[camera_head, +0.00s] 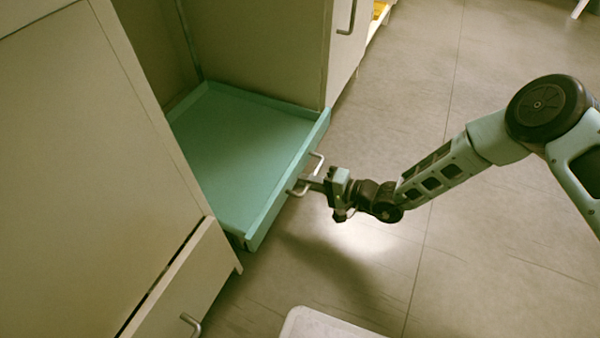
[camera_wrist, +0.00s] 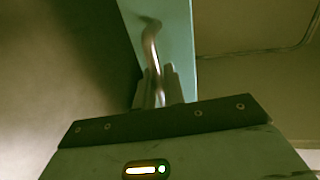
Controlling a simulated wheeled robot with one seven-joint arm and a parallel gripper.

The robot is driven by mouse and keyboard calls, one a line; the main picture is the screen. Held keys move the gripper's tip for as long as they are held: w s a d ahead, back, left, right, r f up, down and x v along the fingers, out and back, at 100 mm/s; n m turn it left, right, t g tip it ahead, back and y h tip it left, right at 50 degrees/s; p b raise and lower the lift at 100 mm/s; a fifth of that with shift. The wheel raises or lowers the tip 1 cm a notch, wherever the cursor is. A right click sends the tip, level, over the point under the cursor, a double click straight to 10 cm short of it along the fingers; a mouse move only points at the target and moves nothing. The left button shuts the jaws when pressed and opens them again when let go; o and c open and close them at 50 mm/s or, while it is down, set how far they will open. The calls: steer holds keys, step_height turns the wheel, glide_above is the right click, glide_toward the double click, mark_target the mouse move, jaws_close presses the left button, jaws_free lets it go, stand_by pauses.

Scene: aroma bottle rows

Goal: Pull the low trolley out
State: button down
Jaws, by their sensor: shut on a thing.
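The low trolley (camera_head: 240,145) is a shallow teal tray near the floor, in the recess between two cabinet fronts. Its front edge stands a little out past the cabinets, and its bed looks empty. A metal bar handle (camera_head: 318,160) is on its front panel. My gripper (camera_head: 307,186) is shut on this handle, with my arm reaching in from the right. In the wrist view the handle (camera_wrist: 151,45) runs down from the teal front panel (camera_wrist: 178,40) between the fingers of my gripper (camera_wrist: 157,88).
A cabinet (camera_head: 90,130) stands at the left, with a lower drawer (camera_head: 185,285) partly open. Another cabinet door (camera_head: 345,45) stands behind the trolley. A pale rounded object (camera_head: 325,325) is at the bottom edge. The floor (camera_head: 390,270) to the right is clear.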

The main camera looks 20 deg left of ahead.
steer(key=f+p+v, duration=0.2)
steer(key=p+v, duration=0.2)
steer(key=v, duration=0.8)
steer(key=d+f+p+v, duration=0.1)
steer(key=f+p+v, duration=0.2)
steer(key=v, duration=0.9)
steer(key=f+p+v, duration=0.2)
steer(key=p+v, duration=0.4)
steer(key=v, duration=0.7)
steer(key=shift+s+d+f, duration=0.25)
steer(key=shift+d+f, duration=0.05)
steer(key=c, duration=1.6)
jaws_free()
steer(key=shift+o, duration=0.2)
steer(key=p+v, duration=0.3)
steer(key=v, duration=1.4)
steer(key=shift+s+d, duration=0.15)
steer(key=shift+d, duration=0.05)
